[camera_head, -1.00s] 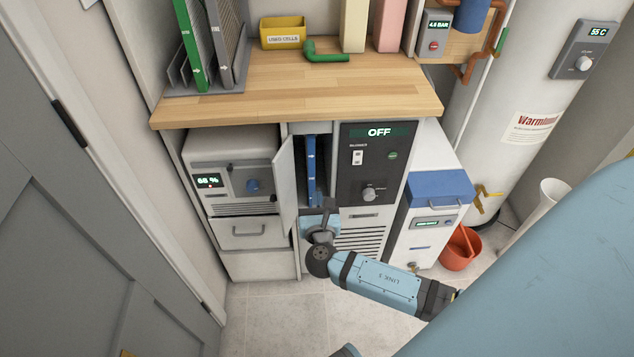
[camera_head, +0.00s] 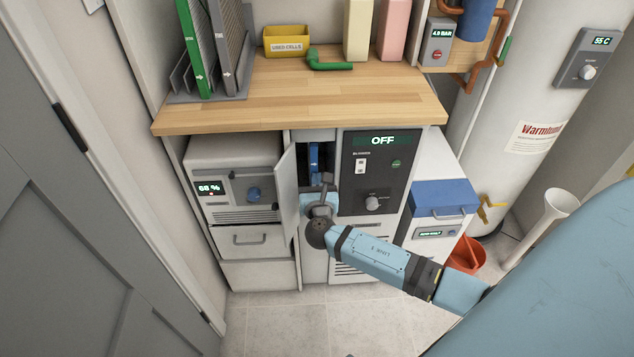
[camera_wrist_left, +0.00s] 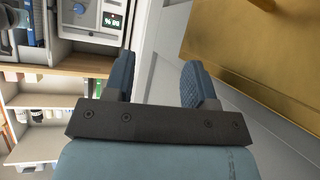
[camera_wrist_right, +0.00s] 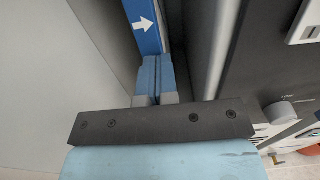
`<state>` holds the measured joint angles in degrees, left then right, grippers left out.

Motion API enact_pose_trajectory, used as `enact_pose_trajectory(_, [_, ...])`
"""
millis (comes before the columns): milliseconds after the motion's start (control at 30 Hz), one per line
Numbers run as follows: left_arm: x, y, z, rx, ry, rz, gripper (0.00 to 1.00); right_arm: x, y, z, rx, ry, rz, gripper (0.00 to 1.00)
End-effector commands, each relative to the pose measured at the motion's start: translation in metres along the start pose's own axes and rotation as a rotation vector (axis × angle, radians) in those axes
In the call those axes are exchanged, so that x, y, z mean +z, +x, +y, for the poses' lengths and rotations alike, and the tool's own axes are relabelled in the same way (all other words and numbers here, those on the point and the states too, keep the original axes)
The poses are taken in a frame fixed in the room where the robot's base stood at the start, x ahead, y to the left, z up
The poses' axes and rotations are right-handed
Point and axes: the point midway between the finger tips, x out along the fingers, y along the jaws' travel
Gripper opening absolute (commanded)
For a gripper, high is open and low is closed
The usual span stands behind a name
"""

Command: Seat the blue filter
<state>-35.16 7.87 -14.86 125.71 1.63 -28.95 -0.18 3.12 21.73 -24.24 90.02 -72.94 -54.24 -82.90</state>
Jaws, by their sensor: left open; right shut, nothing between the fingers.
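The blue filter (camera_head: 315,160) stands upright in the narrow open slot of the cabinet, left of the black OFF panel. In the right wrist view its blue edge (camera_wrist_right: 143,25) carries a white arrow. My right gripper (camera_head: 323,190) is at the slot opening. Its fingers (camera_wrist_right: 155,75) are shut with nothing between them, and their tips are against or very close to the filter's edge; contact is hard to tell. The lower part of the filter is hidden by my right gripper. My left gripper (camera_wrist_left: 160,78) is open and empty, away from the slot.
The slot's door (camera_head: 288,190) stands open on the left. The black OFF panel (camera_head: 377,165) is close on the right. The wooden worktop (camera_head: 300,105) overhangs above, with a green filter (camera_head: 192,50) in a rack. A brass-coloured surface (camera_wrist_left: 250,45) is near my left gripper.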

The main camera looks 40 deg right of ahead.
Motion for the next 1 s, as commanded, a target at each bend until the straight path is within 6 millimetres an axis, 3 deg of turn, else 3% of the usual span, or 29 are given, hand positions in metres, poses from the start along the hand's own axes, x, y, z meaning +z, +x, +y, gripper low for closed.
enact_pose_trajectory(167, [-0.002, -0.002, 0.000, -0.002, 0.003, -0.007, 0.51, 0.002, 0.018, 0.000, -0.001, 0.000, -0.002, 0.00])
enact_pose_trajectory(533, [0.004, 0.000, -0.001, -0.004, 0.004, -0.016, 0.51, 0.001, 0.014, 0.000, -0.001, 0.001, -0.002, 0.00])
enact_pose_trajectory(667, [0.000, -0.002, -0.001, -0.005, 0.005, -0.014, 0.51, 0.001, -0.004, 0.000, 0.000, 0.000, 0.000, 0.00])
enact_pose_trajectory(1000, [-0.002, -0.004, -0.003, -0.012, 0.011, -0.023, 0.51, 0.001, -0.081, 0.000, 0.000, 0.000, 0.001, 0.00])
